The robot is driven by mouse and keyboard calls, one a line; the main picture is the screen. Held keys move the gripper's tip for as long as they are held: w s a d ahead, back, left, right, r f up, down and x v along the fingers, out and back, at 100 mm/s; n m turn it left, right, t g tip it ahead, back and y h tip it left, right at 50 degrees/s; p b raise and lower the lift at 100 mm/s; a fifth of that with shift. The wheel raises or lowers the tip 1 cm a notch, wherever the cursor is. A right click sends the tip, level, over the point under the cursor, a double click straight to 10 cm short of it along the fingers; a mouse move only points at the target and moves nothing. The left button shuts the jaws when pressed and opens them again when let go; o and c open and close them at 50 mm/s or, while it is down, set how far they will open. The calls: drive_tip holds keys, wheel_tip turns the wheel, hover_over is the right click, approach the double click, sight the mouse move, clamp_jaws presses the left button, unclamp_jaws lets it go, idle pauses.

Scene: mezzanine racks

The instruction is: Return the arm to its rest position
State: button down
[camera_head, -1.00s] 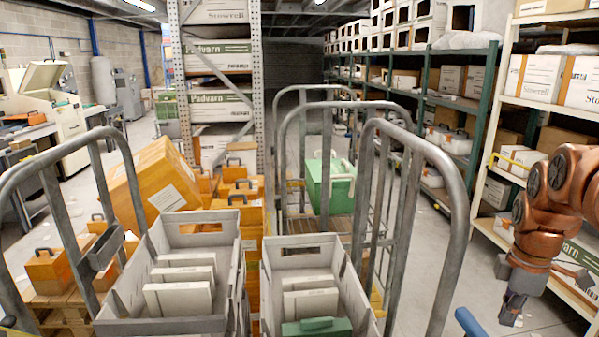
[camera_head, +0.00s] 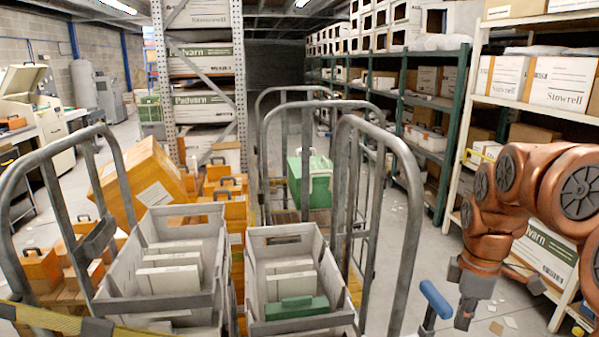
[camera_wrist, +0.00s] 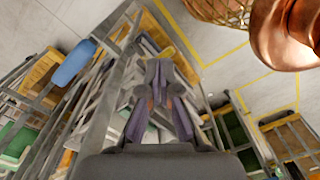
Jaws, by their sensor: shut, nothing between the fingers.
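My copper-coloured arm (camera_head: 518,190) is at the right of the head view, bent so that its end hangs down. My gripper (camera_head: 464,318) points at the floor, to the right of the trolleys, and holds nothing. In the wrist view my gripper's dark fingers (camera_wrist: 160,75) are together at the centre. Trolley bars and floor show beyond them. A copper link of my arm also shows at the top right of the wrist view.
Two grey crates, one at left (camera_head: 165,305) and one at right (camera_head: 287,320), hold white boxes; the right also holds a green case (camera_head: 297,308). Grey trolley rails (camera_head: 384,235) and a blue-ended handle (camera_head: 436,299) stand left of my gripper. A cream rack (camera_head: 470,130) is behind my arm.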

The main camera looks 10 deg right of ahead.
drive_tip(key=s+a+f+m, duration=0.1)
drive_tip(key=s+a+m, duration=0.35)
drive_tip(key=a, duration=0.75)
drive_tip(key=s+a+f+m, duration=0.2)
drive_tip(key=s+a+m, duration=0.1)
drive_tip(key=s, duration=0.3)
drive_tip(key=s+a+f+m+g, duration=0.1)
drive_tip(key=s+a+f+m, duration=0.2)
drive_tip(key=s+a, duration=0.3)
drive_tip(key=shift+s+f+g, duration=0.15)
drive_tip(key=shift+s+g, duration=0.15)
drive_tip(key=shift+s, duration=0.1)
idle(1.4)
